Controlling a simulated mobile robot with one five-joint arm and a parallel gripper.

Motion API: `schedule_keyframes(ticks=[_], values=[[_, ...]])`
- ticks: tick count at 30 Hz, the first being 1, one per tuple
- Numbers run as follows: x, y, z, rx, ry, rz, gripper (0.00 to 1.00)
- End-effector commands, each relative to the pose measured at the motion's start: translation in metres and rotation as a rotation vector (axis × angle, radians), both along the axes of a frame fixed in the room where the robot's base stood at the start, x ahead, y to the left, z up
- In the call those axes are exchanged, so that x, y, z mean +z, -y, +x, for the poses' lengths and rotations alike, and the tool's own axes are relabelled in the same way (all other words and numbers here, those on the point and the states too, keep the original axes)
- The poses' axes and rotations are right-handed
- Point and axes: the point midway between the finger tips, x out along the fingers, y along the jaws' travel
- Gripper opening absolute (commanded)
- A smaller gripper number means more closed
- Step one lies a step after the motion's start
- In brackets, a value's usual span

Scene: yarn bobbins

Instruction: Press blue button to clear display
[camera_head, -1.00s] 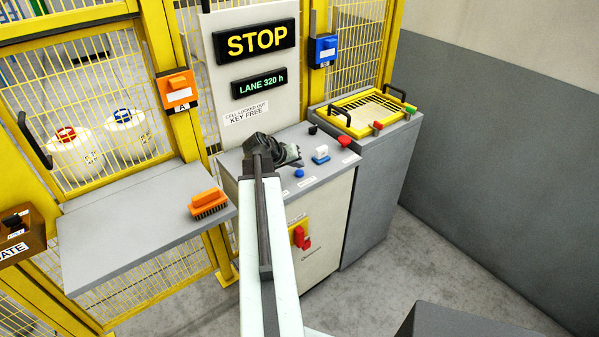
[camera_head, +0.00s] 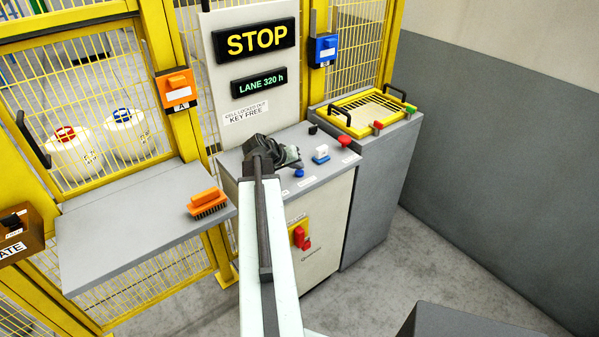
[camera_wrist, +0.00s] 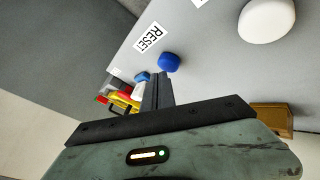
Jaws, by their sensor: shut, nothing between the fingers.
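The blue button (camera_head: 299,173) is a small round knob on the sloped grey top of the console (camera_head: 322,178). In the wrist view the blue button (camera_wrist: 169,62) sits beside a RESET label, just beyond my fingertips, with a visible gap in the picture. My gripper (camera_wrist: 155,80) is shut and empty. In the head view my gripper (camera_head: 288,156) is over the console top, behind and left of the button. The display (camera_head: 259,85) reads "LANE 320 h", below a lit STOP sign (camera_head: 256,40).
A white round knob (camera_wrist: 266,20) is near my fingers. A blue-and-white switch (camera_head: 320,153) and red button (camera_head: 344,141) stand to the right. A red-and-yellow switch (camera_head: 300,237) is on the console front. An orange brush (camera_head: 207,203) lies on the left shelf (camera_head: 130,235).

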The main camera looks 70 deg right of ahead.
Motion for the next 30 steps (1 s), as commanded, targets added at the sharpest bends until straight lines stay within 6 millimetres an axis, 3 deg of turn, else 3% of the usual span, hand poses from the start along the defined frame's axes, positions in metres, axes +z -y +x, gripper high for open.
schedule_keyframes(ticks=[30], values=[[-0.01,-0.0003,0.0004,0.001,0.001,0.0,0.0]])
